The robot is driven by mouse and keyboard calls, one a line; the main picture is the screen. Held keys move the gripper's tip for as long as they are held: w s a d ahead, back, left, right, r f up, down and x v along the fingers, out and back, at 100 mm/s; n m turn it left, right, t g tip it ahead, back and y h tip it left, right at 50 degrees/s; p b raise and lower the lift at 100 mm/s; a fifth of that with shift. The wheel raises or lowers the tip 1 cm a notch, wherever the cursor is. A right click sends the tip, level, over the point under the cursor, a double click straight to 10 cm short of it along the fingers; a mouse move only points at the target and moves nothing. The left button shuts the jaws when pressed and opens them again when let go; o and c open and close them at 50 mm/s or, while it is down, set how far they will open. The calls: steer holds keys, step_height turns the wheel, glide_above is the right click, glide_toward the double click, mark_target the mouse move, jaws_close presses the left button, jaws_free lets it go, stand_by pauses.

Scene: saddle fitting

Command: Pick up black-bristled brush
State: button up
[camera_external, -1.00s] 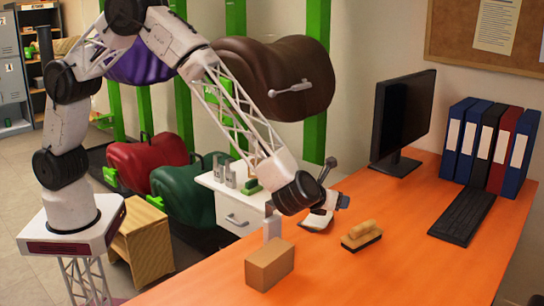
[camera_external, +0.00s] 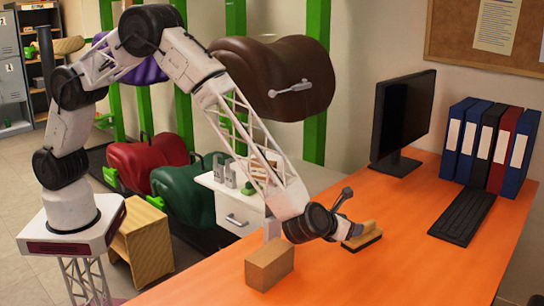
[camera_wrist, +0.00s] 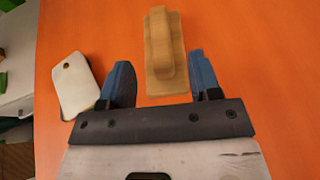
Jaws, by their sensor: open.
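The black-bristled brush (camera_external: 366,237) lies on the orange table, with a tan wooden back and handle and dark bristles below. In the wrist view the brush (camera_wrist: 163,50) shows its wooden top, and its bristles are hidden underneath. My gripper (camera_external: 350,230) is low over the table, just left of the brush in the external view. In the wrist view my gripper (camera_wrist: 160,75) has its two blue fingers spread apart, with the near end of the brush between or just beyond the fingertips. Nothing is held. Whether the fingers touch the brush cannot be told.
A white, rounded flat object (camera_wrist: 76,84) lies left of the fingers in the wrist view. A cardboard-coloured box (camera_external: 270,264) stands near the table's left edge. A keyboard (camera_external: 462,216), a monitor (camera_external: 403,115) and several binders (camera_external: 490,145) are at the back. The front right table is clear.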

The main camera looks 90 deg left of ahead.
steer(key=shift+w+a+f, duration=0.2)
steer(key=shift+w+a, duration=0.15)
steer(key=shift+w, duration=0.1)
steer(key=shift+w, duration=0.1)
steer(key=shift+x, duration=2.55)
jaws_close()
